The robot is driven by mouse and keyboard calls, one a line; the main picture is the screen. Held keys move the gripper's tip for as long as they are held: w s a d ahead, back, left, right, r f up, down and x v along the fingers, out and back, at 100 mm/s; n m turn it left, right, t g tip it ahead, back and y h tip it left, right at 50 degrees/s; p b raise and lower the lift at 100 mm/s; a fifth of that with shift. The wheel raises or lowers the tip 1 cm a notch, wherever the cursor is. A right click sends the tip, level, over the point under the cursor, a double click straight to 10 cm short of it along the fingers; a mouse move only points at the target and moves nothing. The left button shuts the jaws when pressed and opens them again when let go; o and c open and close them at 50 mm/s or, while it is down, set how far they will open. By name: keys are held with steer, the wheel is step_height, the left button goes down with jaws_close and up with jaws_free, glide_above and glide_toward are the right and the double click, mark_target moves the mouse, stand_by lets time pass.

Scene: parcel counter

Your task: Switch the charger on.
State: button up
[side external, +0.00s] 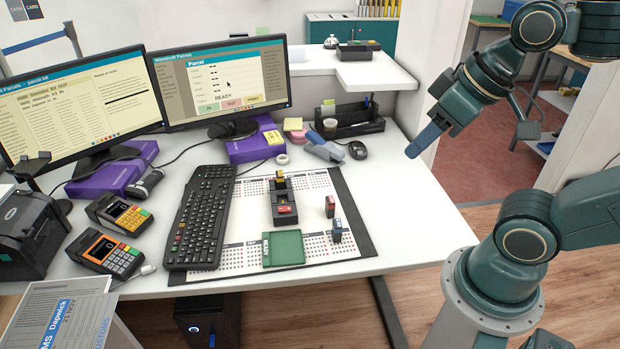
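A black device (285,211), which looks like the charger, lies on the desk mat. A red block (285,209) sits at its near part, and a small yellow piece (280,175) shows at its far end. Its switch is too small to make out. A small red-and-dark block (330,206) and a blue block (336,230) stand on the mat to its right. A green tray (283,262) lies in front of it, empty. My gripper (412,150) is in the air at the upper right, well apart from the charger. Its blue fingers overlap from this side, so their opening is hidden.
The keyboard (200,215) is left of the charger, with two card terminals (105,252) beyond it. Two monitors (222,85) stand behind. The desk's right side is clear.

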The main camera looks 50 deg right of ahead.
steer(key=shift+w+r, duration=0.15)
steer(key=shift+w, duration=0.25)
steer(key=c, duration=0.7)
steer(key=w+m, duration=0.1)
steer(key=w, duration=0.4)
steer(key=w+m+g, duration=0.1)
steer(key=w, duration=0.4)
steer(key=shift+d+r+g, duration=0.2)
steer(key=shift+g, duration=0.1)
jaws_close()
steer(key=m+g, duration=0.4)
steer(key=m, duration=0.3)
glide_above(279, 209)
step_height(279, 209, down, 27)
steer(key=shift+w+r, duration=0.1)
steer(key=shift+w, duration=0.05)
steer(key=shift+f, duration=3.5)
